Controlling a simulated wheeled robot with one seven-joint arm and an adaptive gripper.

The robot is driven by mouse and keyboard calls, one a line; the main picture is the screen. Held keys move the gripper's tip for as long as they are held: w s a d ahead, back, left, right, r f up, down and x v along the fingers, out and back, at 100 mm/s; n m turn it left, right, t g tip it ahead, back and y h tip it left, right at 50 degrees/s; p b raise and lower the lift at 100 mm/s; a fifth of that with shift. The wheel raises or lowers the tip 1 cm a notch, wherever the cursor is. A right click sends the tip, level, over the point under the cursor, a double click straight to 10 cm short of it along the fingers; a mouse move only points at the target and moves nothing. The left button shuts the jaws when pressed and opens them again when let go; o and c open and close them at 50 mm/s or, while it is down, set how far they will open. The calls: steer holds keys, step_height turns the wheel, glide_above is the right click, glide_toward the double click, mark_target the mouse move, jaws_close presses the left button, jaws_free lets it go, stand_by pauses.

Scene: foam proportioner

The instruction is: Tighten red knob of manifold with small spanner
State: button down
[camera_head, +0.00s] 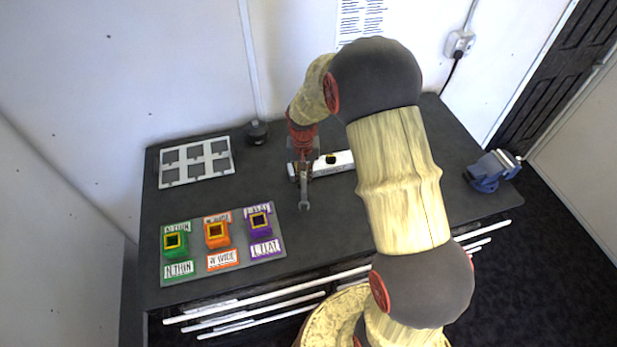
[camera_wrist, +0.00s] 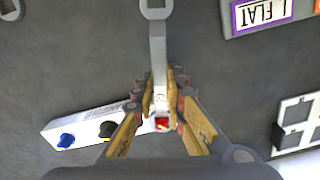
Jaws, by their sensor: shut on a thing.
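My gripper (camera_head: 302,165) is shut on the grey small spanner (camera_head: 304,188), over the left part of the manifold. In the wrist view the fingers (camera_wrist: 160,95) close around the spanner's shank (camera_wrist: 158,55). One spanner head (camera_wrist: 156,8) points away from the gripper, over bare table. The white manifold (camera_wrist: 85,122) lies under the gripper; it also shows in the head view (camera_head: 338,160). Its red knob (camera_wrist: 163,124) shows between the fingers, partly hidden by the gripper. Whether the spanner touches the knob cannot be told. The manifold also has a black knob (camera_wrist: 106,130) and a blue knob (camera_wrist: 66,140).
A labelled tray (camera_head: 282,262) with green, orange and purple blocks lies at the front left. A white grid frame (camera_head: 197,163) lies behind it. A dark round object (camera_head: 256,132) stands at the back edge. A blue vise (camera_head: 492,172) sits at the right. The front middle table is clear.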

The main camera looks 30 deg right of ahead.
steer(key=shift+w+a+m, duration=0.4)
steer(key=shift+a+m, duration=0.25)
steer(key=shift+m, duration=0.35)
steer(key=w+a+m, duration=0.1)
steer(key=m, duration=0.1)
steer(key=shift+w+a+r+m, duration=0.1)
steer(key=shift+w+a+m, duration=0.05)
steer(key=shift+m, duration=0.15)
steer(key=w+m, duration=0.1)
steer(key=m, duration=0.1)
steer(key=w+a+m, duration=0.1)
steer(key=shift+w+a+m, duration=0.15)
steer(key=shift+w+m, duration=0.05)
steer(key=shift+m, duration=0.2)
steer(key=shift+s+d+r+n+p, duration=0.1)
steer(key=shift+s+d+n+p, duration=0.25)
steer(key=shift+s+n, duration=0.45)
steer(key=shift+w+a+r+p, duration=0.1)
steer(key=shift+r+p, duration=1.55)
steer(key=shift+r, duration=1.1)
